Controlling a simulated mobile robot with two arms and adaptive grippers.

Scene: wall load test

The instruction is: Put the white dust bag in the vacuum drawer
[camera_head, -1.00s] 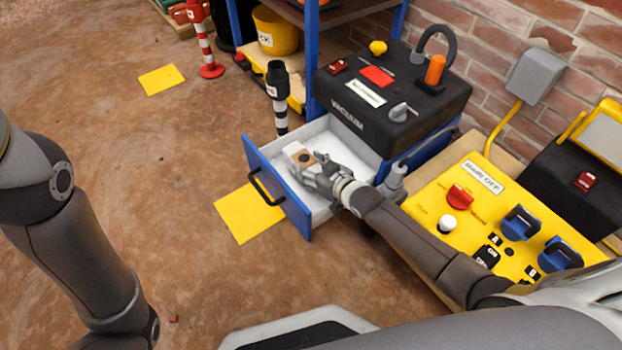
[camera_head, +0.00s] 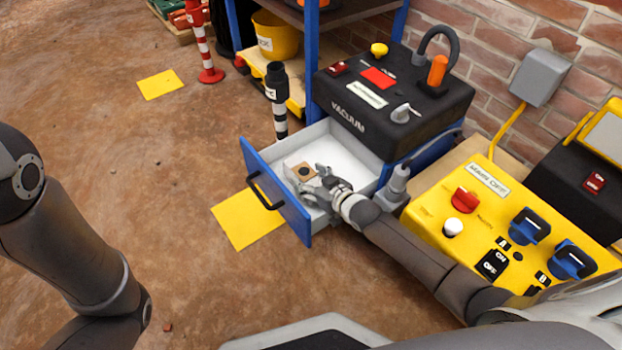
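The white dust bag (camera_head: 292,165), with a brown collar and a dark hole, is inside the open vacuum drawer (camera_head: 279,198), near its front panel. The drawer has a blue front with a black handle and pale inner walls. My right gripper (camera_head: 305,180) reaches into the drawer from the right, with its fingers at the bag's near right side. The fingers overlap the bag, and I cannot tell whether they grip it. They hide part of the bag and the drawer floor. My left arm shows at the left edge, but its gripper is out of view.
The black vacuum housing (camera_head: 394,95) stands above and behind the drawer. A yellow control box (camera_head: 485,215) is to the right, close to my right forearm. A striped black-and-white post (camera_head: 279,105) stands by the drawer's far left corner. Open floor lies left.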

